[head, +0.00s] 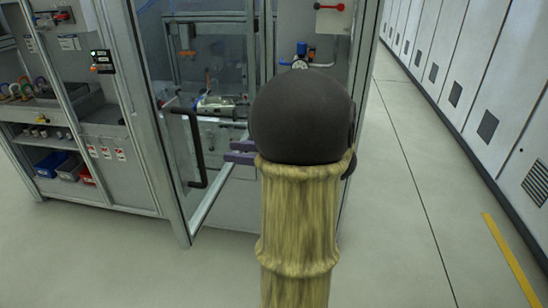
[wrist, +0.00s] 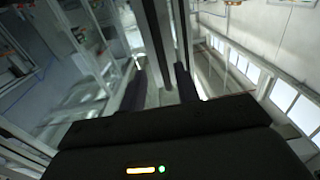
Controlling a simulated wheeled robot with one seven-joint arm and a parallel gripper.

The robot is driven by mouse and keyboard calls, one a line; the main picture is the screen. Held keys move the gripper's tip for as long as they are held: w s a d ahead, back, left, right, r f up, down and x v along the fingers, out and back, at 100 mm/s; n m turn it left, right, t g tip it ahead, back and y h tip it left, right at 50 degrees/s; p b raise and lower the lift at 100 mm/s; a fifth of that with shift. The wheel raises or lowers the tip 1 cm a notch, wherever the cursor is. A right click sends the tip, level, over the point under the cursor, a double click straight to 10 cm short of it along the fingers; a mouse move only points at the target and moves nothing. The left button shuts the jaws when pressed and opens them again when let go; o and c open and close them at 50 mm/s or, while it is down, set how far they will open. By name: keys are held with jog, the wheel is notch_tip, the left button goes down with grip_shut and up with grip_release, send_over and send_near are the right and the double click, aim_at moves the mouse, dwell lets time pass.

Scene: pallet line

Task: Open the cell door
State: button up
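The cell door, a clear pane in a grey metal frame (head: 210,200), is left of centre in the head view. Its bottom rail slants away from the cell's front, so the door looks ajar. Its dark upright handle (head: 197,150) is near the left side of the frame. My gripper (head: 238,152) is to the right of the handle, apart from it in the picture, its purple fingers pointing left. My arm hides the rest of it. In the wrist view my gripper (wrist: 161,82) has its two fingers spread, with upright bars beyond them. I see nothing held between them.
Inside the cell is a metal fixture (head: 215,106). A shelf unit with blue and red bins (head: 52,164) stands at the left. Grey cabinets (head: 480,80) line the right. The floor (head: 400,200) between is clear.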

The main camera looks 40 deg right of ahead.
jog(key=v, duration=0.7)
jog(key=shift+s+d+b, duration=0.2)
jog(key=shift+s+b, duration=0.1)
jog(key=shift+b, duration=0.15)
